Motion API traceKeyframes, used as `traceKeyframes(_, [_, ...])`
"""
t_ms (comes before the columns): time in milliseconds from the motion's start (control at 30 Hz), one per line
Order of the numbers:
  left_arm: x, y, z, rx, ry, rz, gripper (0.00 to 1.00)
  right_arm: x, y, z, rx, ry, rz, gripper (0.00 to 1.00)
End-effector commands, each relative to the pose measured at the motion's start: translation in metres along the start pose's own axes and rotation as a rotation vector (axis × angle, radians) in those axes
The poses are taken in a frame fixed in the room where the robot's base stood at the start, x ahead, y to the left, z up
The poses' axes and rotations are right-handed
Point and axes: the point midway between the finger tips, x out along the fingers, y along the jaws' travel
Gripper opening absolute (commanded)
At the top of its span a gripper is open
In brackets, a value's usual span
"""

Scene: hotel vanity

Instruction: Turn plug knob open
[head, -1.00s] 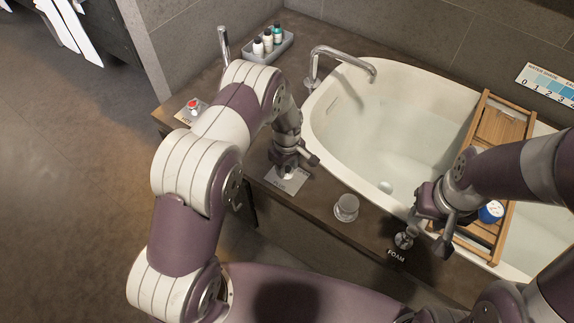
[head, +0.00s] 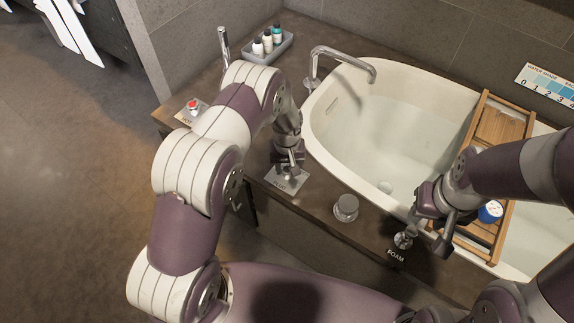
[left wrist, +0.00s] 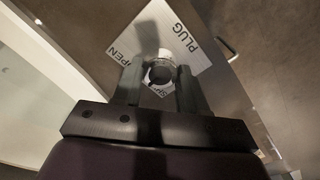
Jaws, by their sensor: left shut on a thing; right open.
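The plug knob (left wrist: 160,72) is a small round metal knob on a white plate (left wrist: 190,52) marked PLUG and OPEN in the left wrist view. My left gripper (left wrist: 158,88) is shut on it, with one finger on each side. In the head view the plate (head: 287,183) lies on the tub's front ledge, and my left gripper (head: 289,160) hides the knob there. My right gripper (head: 426,235) is open above the ledge, close to the FOAM knob (head: 403,240). I cannot tell whether it touches that knob.
The bathtub (head: 345,150) with a tall faucet (head: 340,58) lies behind the ledge. A grey knob (head: 346,207) stands between my grippers. A wooden tray (head: 503,125) spans the tub. A red-topped HOT control (head: 193,106) and a bottle tray (head: 270,47) are at left.

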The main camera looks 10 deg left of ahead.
Motion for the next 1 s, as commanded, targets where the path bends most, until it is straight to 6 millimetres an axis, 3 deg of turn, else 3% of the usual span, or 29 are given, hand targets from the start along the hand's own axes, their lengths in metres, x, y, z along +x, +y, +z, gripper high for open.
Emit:
traceKeyframes(600, [-0.0010,0.0010,-0.0009,0.545,0.003,0.000,0.11,-0.0022,0.0000,-0.0003,0.000,0.000,0.000,0.43])
traceKeyframes(1000, [-0.0009,0.0013,-0.0010,0.736,0.004,0.000,0.11,-0.0026,0.0000,-0.0003,0.000,0.000,0.000,0.43])
